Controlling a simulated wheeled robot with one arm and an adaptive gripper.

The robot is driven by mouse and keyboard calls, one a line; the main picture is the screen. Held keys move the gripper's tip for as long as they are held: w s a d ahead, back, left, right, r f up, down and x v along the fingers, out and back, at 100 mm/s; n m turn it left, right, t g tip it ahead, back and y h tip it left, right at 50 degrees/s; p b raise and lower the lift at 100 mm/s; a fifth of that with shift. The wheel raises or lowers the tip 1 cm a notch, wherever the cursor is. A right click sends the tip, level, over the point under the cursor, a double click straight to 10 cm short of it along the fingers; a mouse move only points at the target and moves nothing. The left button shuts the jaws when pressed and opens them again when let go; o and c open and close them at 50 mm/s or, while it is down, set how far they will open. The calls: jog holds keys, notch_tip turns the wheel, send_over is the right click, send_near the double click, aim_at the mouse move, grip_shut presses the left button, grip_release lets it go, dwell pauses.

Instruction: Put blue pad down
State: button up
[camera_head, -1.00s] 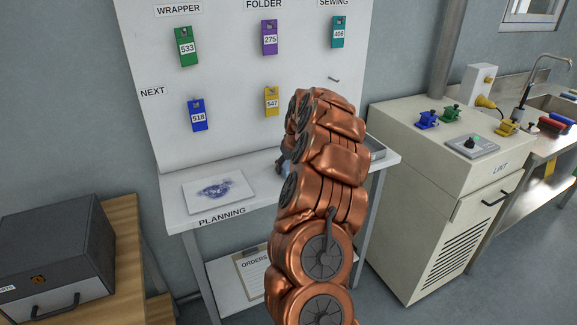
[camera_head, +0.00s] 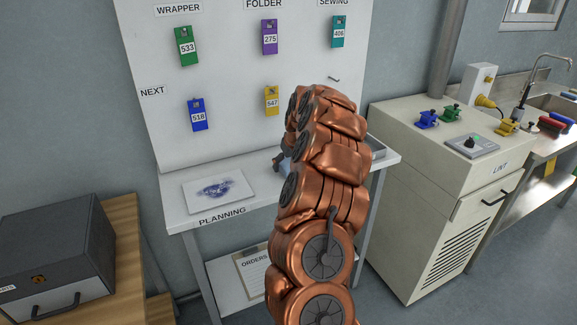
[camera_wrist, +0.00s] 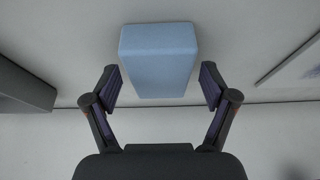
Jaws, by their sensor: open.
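The light blue pad (camera_wrist: 158,55) is a block that appears to rest on the white top of the PLANNING desk (camera_head: 178,212). My gripper (camera_wrist: 160,90) is open, with one finger on each side of the pad's near end in the wrist view. Gaps show between the fingers and the pad, and nothing is gripped. In the head view my copper arm covers most of the area around the pad and gripper, and only a small bluish patch shows at its left edge.
A sheet with a blue stain (camera_head: 218,190) lies on the desk's left part. A grey tray (camera_head: 377,148) stands at its right end. Behind rises the white board (camera_head: 230,90) with numbered tags. The LINT cabinet (camera_head: 440,180) stands to the right.

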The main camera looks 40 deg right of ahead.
jog(key=b+v, duration=0.2)
jog(key=v, duration=0.9)
jog(key=shift+s+r, duration=0.2)
jog(key=s+a+r+n+g+y, duration=0.15)
jog(key=s+a, duration=0.25)
jog(key=a, duration=1.1)
jog(key=s+a+n+g+y, duration=0.1)
jog(key=s+a+n, duration=0.15)
jog(key=a, duration=1.35)
jog(key=s+a+f+g, duration=0.1)
jog(key=s+a+f, duration=0.1)
jog(key=s, duration=0.7)
jog(key=s+a+f+g, duration=0.1)
jog(key=s+a+f, duration=0.2)
jog(key=s, duration=0.6)
jog(key=s+a+f+g+h, duration=0.1)
jog(key=s+a+f, duration=0.1)
jog(key=s+a, duration=0.4)
jog(key=s, duration=0.3)
jog(key=shift+s+a+f, duration=0.25)
jog(key=shift+s+f, duration=0.15)
jog(key=shift+g, duration=0.25)
